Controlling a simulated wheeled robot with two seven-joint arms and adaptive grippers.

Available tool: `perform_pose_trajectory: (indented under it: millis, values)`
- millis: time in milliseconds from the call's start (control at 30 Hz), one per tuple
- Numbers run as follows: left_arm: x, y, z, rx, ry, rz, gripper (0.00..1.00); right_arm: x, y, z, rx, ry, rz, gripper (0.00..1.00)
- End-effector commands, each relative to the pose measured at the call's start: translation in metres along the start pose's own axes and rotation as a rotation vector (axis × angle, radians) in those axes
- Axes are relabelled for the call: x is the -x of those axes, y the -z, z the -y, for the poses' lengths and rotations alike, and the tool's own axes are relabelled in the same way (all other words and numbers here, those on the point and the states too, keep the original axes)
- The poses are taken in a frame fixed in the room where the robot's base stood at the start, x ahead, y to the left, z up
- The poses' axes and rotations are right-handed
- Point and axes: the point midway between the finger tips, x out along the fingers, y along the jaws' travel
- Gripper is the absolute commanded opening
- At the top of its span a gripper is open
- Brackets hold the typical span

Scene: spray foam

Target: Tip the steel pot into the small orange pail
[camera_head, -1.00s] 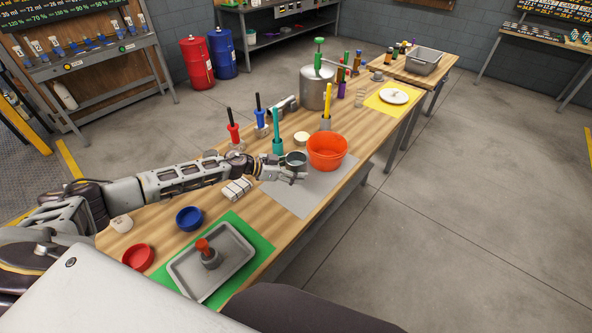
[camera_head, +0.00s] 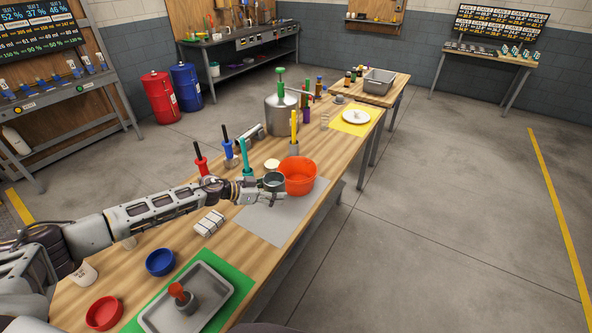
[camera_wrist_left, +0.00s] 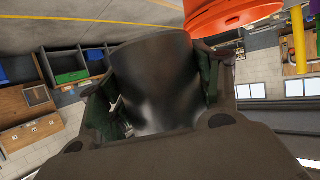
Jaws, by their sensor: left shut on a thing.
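The small steel pot (camera_head: 273,181) is held in my left gripper (camera_head: 262,190), just left of the orange pail. In the left wrist view my left gripper (camera_wrist_left: 158,100) is shut on the pot (camera_wrist_left: 157,80), which fills the middle between the fingers. The orange pail (camera_head: 298,178) stands on the grey mat (camera_head: 262,222), and its side also shows at the top of the left wrist view (camera_wrist_left: 235,14). The pot looks close to upright in the head view, with its open top beside the pail's rim. My right gripper is not seen.
A yellow-handled tool (camera_head: 294,130) and a large steel tank (camera_head: 281,115) stand behind the pail. Teal, blue and red handled tools stand to the left. A white wrapped bundle (camera_head: 209,223), blue bowl (camera_head: 160,262), red bowl (camera_head: 104,313) and grey tray (camera_head: 187,306) lie nearer.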

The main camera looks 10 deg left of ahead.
Motion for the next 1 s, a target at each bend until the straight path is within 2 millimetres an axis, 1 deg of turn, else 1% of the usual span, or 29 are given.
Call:
perform_pose_trajectory:
  millis: [33, 533, 767, 1000]
  values:
    - [-0.004, 0.010, -0.001, -0.007, -0.004, -0.004, 0.25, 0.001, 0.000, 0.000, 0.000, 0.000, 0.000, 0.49]
    - [-0.039, 0.071, -0.020, -0.023, -0.044, -0.005, 0.25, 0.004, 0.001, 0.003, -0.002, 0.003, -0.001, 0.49]
    - [-0.057, 0.098, -0.023, -0.027, -0.052, -0.004, 0.25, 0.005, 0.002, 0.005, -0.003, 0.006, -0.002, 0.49]
    - [-0.083, 0.132, -0.023, -0.028, -0.055, -0.004, 0.25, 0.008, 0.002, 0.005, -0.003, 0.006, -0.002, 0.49]
